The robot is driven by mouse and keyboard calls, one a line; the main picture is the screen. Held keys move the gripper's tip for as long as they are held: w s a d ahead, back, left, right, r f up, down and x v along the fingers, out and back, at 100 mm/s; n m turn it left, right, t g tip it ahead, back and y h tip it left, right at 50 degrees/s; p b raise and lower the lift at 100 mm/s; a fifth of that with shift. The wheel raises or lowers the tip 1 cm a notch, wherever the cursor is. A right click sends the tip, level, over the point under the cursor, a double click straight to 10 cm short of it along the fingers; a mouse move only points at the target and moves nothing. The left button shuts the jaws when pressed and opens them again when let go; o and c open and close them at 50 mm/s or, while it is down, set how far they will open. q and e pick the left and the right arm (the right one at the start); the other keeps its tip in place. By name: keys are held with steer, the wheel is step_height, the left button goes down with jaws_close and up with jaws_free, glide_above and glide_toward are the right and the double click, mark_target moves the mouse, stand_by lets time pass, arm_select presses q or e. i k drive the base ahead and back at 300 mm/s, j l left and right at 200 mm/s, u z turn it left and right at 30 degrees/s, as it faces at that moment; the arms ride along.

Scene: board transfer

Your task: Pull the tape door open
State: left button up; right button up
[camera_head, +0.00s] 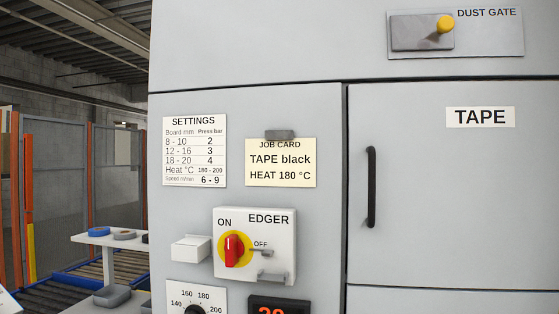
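The tape door (460,200) is a light grey panel at the right of the machine front, with a white "TAPE" label (480,117) near its top. It looks shut, flush with the panels around it. Its black vertical bar handle (371,187) is near the door's left edge. The door's right edge runs out of the picture. Neither of my grippers shows in this view, and nothing touches the handle.
Left of the door are a settings card (195,151), a job card (281,163) and an edger switch box (278,222) with a red knob. A yellow-knobbed dust gate plate (486,40) is above. Shelves (112,236) holding rolls stand at the left.

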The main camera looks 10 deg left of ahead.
mark_target(453, 184)
steer(key=i+j+u, duration=0.5)
steer(key=j, duration=0.2)
steer(key=i+j+u, duration=0.5)
steer(key=k+j, duration=0.05)
steer(key=j, duration=0.05)
